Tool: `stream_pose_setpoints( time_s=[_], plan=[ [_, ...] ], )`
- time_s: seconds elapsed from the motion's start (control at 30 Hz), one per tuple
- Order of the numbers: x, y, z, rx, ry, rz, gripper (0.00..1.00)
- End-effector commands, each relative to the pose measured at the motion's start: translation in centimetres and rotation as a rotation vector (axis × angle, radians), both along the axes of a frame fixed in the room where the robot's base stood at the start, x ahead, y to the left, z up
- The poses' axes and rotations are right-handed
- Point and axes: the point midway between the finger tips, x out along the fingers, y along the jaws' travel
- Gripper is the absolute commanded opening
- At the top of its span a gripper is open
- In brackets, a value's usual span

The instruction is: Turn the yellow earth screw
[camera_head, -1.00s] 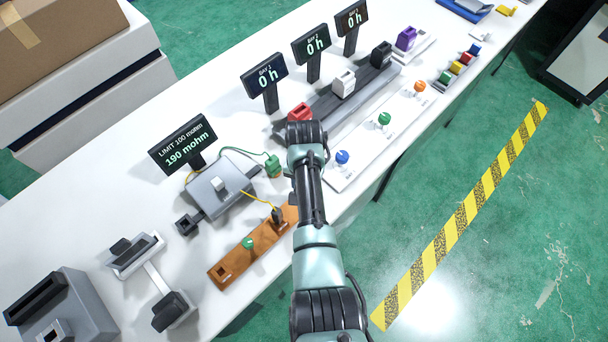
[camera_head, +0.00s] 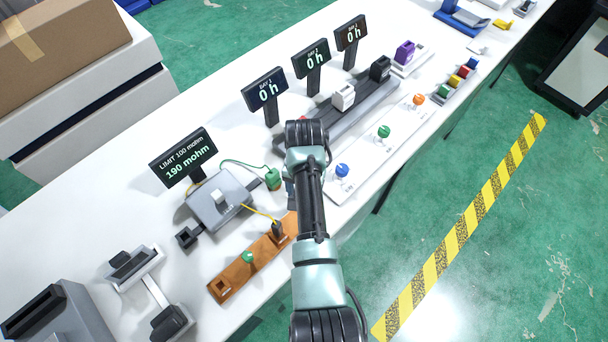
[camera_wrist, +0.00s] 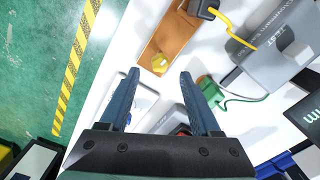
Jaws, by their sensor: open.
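The yellow earth screw (camera_wrist: 160,64) is a small yellow knob at the near end of the brown board (camera_wrist: 172,35) in the wrist view. My gripper (camera_wrist: 159,78) is open and empty. Its two dark blue fingers are spread to either side of the line to the screw, with their tips just short of it in the picture. I cannot tell their height above it. In the head view the brown board (camera_head: 237,271) shows left of my arm, but the screw is hidden behind the arm. A display (camera_head: 184,157) reads 190 mohm, limit 100 mohm.
A green clip (camera_wrist: 210,92) with a cable stands close to the right finger. A grey test box (camera_head: 217,201) with a yellow lead stands beside the board. A white strip with blue (camera_head: 342,170), green and orange knobs lies right of my arm. The table edge is near.

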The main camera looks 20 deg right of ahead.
Motion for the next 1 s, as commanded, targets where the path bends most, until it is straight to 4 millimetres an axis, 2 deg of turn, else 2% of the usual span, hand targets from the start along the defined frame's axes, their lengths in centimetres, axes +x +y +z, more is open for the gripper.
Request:
stream_pose_setpoints(
  time_s=[0.2, 0.4, 0.6, 1.0],
  plan=[
    [0.1, 0.0, 4.8, -0.002, -0.006, 0.000, 0.64],
    [0.1, 0.0, 7.8, -0.001, -0.003, 0.000, 0.64],
    [0.0, 0.0, 8.9, -0.001, -0.001, 0.000, 0.64],
    [0.0, 0.0, 8.8, 0.000, 0.000, 0.000, 0.64]
  ],
)
